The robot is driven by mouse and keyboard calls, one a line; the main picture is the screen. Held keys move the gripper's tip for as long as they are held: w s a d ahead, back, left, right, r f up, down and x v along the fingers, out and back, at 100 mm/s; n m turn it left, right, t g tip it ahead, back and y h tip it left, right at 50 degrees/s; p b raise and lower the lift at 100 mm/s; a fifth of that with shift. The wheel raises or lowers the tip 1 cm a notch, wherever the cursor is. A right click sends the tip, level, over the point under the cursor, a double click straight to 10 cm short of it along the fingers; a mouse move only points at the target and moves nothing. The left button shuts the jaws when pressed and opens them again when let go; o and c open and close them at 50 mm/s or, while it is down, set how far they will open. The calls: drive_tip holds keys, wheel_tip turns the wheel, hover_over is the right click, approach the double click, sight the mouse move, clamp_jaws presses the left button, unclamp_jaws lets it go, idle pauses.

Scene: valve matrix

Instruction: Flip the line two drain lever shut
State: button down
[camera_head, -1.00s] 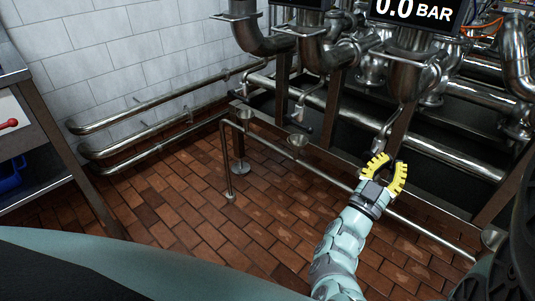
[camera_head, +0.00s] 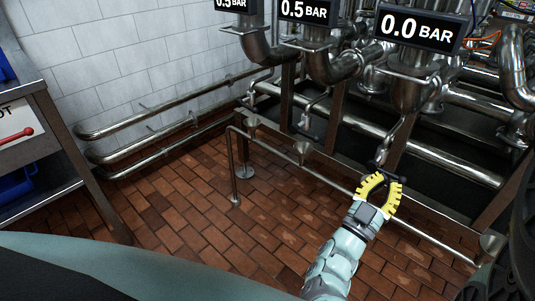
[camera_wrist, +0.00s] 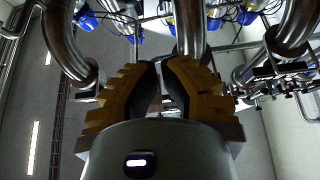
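My gripper (camera_head: 383,181) has yellow ribbed fingers and is at the lower end of the drain pipe (camera_head: 398,140) under the 0.0 BAR line. Its fingers are apart, with a dark handle-like part (camera_head: 387,167) at or just beyond the tips. I cannot tell whether they touch. In the wrist view the gripper (camera_wrist: 161,68) shows a narrow gap between its dark pads, with no held thing visible. A similar drain with a dark lever (camera_head: 305,124) hangs under the middle 0.5 BAR line. No line numbers are readable.
Pressure displays read 0.5 (camera_head: 306,10), 0.5 (camera_head: 236,4) and 0.0 BAR (camera_head: 418,27). A low metal rail (camera_head: 333,178) with small cups runs in front of the drains. A metal rack (camera_head: 75,150) stands left. The brick floor (camera_head: 190,215) between is clear.

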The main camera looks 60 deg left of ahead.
drive_tip(key=shift+v, duration=2.15)
